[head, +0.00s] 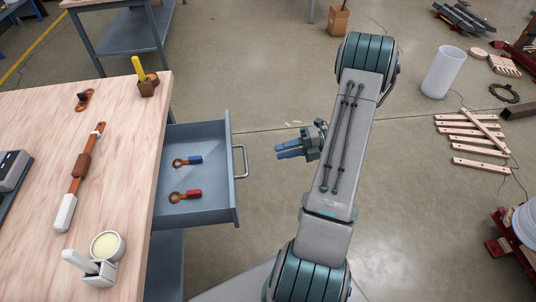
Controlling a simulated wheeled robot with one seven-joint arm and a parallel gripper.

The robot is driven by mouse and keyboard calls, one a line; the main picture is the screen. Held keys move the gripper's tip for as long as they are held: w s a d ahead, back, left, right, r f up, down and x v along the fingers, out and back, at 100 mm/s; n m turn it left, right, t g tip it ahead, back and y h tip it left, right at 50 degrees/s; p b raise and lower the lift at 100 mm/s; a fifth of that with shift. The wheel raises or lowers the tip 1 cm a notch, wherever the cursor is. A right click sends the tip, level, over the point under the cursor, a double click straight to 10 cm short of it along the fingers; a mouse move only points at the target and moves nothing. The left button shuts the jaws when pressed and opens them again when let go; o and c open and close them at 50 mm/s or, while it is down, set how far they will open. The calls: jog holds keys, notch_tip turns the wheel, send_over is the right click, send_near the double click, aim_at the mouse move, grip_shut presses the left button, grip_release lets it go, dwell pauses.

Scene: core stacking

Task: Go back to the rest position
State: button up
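My gripper (290,150) is to the left of my raised arm, over the open floor, with its fingers pointing left. Its blue fingers look close together, but I cannot tell whether they are fully shut. Nothing clearly shows between them. The gripper is to the right of the open drawer's handle (240,161) and apart from it.
The grey drawer (232,195) is pulled out from the wooden workbench (125,150). It holds a blue-ended piece (194,160) and a red-ended piece (192,197). Tools lie on the bench. A white bin (443,72) and wooden slats (480,165) are at the right; floor between is clear.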

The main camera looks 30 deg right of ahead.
jog(key=shift+s+d+r, duration=0.2)
jog(key=shift+s+d, duration=0.05)
jog(key=shift+d, duration=0.4)
jog(key=shift+a, duration=0.1)
jog(key=s+a+r+m+g+h+p, duration=0.1)
jog(key=s+a+r+m+h, duration=0.5)
jog(key=m, duration=1)
jog(key=s+a+r+m+g+h+p, duration=0.1)
jog(key=s+a+r+m+h+p, duration=0.2)
jog(key=a+r+m, duration=0.9)
jog(key=s+r+m+h, duration=0.3)
jog(key=r+m+h, duration=0.1)
jog(key=h, duration=0.1)
jog(key=shift+s+a+r+g+h, duration=0.15)
jog(key=shift+a+r+g+h, duration=0.15)
jog(key=shift+a, duration=0.1)
